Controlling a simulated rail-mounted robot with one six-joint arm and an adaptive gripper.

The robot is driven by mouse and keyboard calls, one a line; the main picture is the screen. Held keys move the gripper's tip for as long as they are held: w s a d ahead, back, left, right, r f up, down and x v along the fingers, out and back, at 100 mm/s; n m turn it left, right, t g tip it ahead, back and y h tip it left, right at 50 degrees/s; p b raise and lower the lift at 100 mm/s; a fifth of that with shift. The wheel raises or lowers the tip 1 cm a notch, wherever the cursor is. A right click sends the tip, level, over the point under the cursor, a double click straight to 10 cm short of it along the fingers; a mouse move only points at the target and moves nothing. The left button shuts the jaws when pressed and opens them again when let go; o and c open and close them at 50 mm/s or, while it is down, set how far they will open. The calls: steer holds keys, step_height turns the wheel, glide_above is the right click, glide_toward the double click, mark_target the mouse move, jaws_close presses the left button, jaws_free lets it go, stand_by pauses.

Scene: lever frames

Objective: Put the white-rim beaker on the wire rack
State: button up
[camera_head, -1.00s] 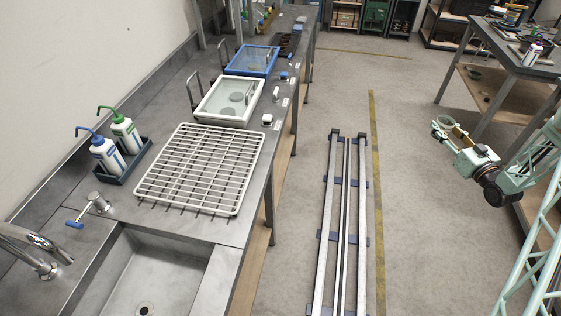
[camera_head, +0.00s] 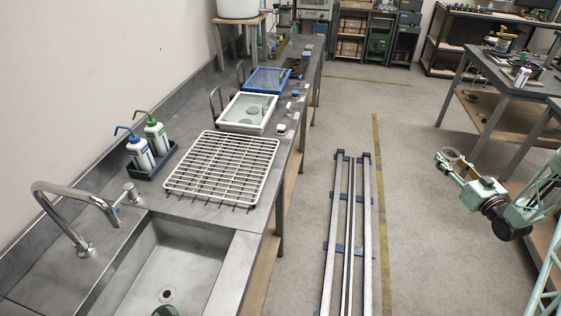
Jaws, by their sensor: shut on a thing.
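The wire rack (camera_head: 222,168) is a white grid lying flat on the grey bench, right of the wash bottles and behind the sink. It is empty. My gripper (camera_head: 446,162) is at the right of the view, over the floor aisle and well away from the rack. It is shut on a small round open vessel with a pale rim, which I take to be the white-rim beaker (camera_head: 453,155). The beaker looks about upright. The fingers are small here and partly merge with it.
Behind the rack are a white-framed tray (camera_head: 247,113) and a blue-framed one (camera_head: 268,80). Wash bottles stand in a dark caddy (camera_head: 153,166) left of it. The sink (camera_head: 172,262) and arched faucet (camera_head: 75,205) are in front. Floor rails (camera_head: 347,230) run along the aisle.

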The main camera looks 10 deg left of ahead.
steer(key=shift+s, duration=0.15)
stand_by(0.4)
steer(key=w+a+r+n+g+y, duration=0.1)
steer(key=a+r+n+g+y, duration=0.2)
steer(key=a, duration=1.4)
steer(key=w+a+r+n+g+y, duration=0.15)
steer(key=a+r, duration=0.35)
steer(key=a, duration=1.2)
steer(key=w+a+r+n+g+y, duration=0.2)
steer(key=a+r+y, duration=0.15)
steer(key=a, duration=1.35)
steer(key=s+a+r+g, duration=0.1)
steer(key=s+a, duration=0.1)
steer(key=a, duration=0.4)
steer(key=s+a+r+n+y, duration=0.1)
steer(key=a, duration=0.4)
steer(key=s+a+r+n+g, duration=0.1)
steer(key=s+a+r, duration=0.1)
steer(key=a, duration=0.4)
steer(key=shift+s+a+g+y, duration=0.3)
steer(key=shift+s+a+g, duration=0.05)
steer(key=shift+s+a+r, duration=0.15)
steer(key=shift+s+a, duration=0.05)
steer(key=shift+a, duration=0.25)
steer(key=shift+s, duration=0.1)
